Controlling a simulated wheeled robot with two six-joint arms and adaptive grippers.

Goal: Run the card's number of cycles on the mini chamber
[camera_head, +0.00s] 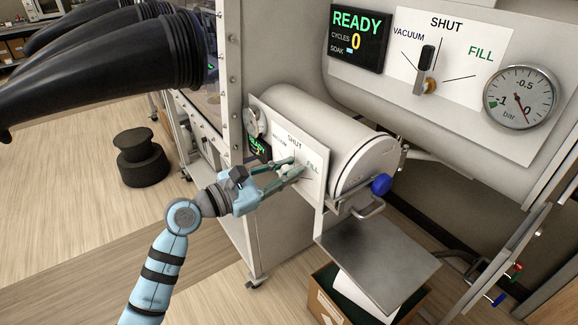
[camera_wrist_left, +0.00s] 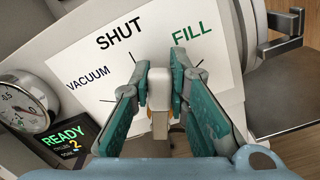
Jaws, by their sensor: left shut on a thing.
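The mini chamber (camera_head: 320,125) is a small white cylinder with a round door and blue knob (camera_head: 381,184). Its white valve panel (camera_wrist_left: 75,85) reads VACUUM, SHUT and FILL. My left gripper (camera_head: 292,166) is at this panel, its teal fingers shut on the pale valve handle (camera_wrist_left: 159,95). In the left wrist view the handle stands between the SHUT and FILL marks; I cannot tell its exact setting. The small display (camera_wrist_left: 66,142) reads READY with a yellow 2. A round gauge (camera_wrist_left: 23,108) is beside it. No cycle card is readable. My right gripper is out of view.
A larger panel above has its own display (camera_head: 357,36) reading READY, CYCLES 0, a dark lever (camera_head: 426,62) up at SHUT, and a gauge (camera_head: 520,97). Black gloves (camera_head: 110,60) jut out at upper left. A metal shelf (camera_head: 378,260) is below the chamber door.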

